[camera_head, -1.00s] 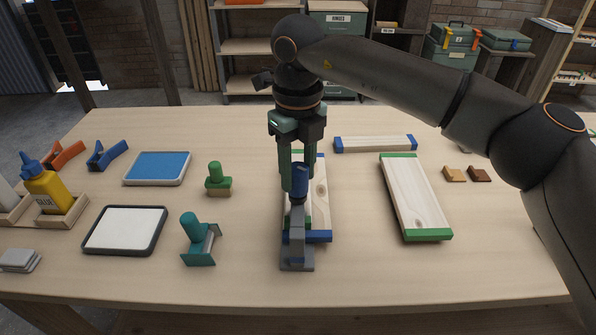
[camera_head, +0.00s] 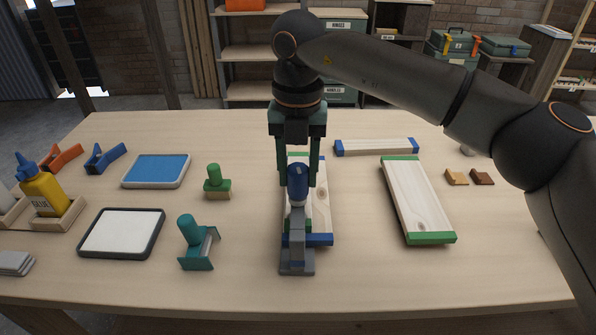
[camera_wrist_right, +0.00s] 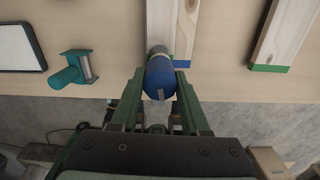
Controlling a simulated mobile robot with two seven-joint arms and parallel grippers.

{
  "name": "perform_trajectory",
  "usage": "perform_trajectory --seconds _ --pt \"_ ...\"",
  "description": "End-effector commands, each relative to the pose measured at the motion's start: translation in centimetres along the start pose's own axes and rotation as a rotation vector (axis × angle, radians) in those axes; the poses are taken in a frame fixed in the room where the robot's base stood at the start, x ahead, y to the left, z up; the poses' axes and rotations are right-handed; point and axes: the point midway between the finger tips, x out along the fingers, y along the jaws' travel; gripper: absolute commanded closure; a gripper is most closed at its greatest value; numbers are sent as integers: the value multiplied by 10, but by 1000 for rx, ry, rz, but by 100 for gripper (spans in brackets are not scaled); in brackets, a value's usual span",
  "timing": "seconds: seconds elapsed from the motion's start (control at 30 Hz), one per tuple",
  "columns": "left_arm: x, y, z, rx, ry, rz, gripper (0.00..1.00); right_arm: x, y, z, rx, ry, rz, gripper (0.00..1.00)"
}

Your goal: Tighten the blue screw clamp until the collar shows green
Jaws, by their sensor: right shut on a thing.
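The blue screw clamp stands upright near the table's front edge, with a blue handle (camera_head: 298,186) above a grey body (camera_head: 297,253). The right wrist view also shows the handle (camera_wrist_right: 160,78) between the fingers. A pale band shows just under the handle; I see no green on it. My left gripper is not in view.
A teal clamp (camera_head: 197,245) and a green one (camera_head: 216,183) stand to the left, near a white-topped tray (camera_head: 122,232) and a blue-topped one (camera_head: 156,170). A green-ended board (camera_head: 417,200) lies to the right. The table's front right is clear.

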Motion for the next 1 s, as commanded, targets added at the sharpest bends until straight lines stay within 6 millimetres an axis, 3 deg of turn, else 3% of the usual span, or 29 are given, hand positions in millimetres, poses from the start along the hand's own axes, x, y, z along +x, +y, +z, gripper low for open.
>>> perform_trajectory --seconds 0.57,0.6,0.83,1.0 --pt "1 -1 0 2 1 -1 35 -1 0 0 31 1 1 100" --pt "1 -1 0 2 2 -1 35 -1 0 0 31 1 1 51" --pt "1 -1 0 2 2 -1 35 0 0 0 30 0 1 25" --pt "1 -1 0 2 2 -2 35 0 0 0 31 0 0 24"
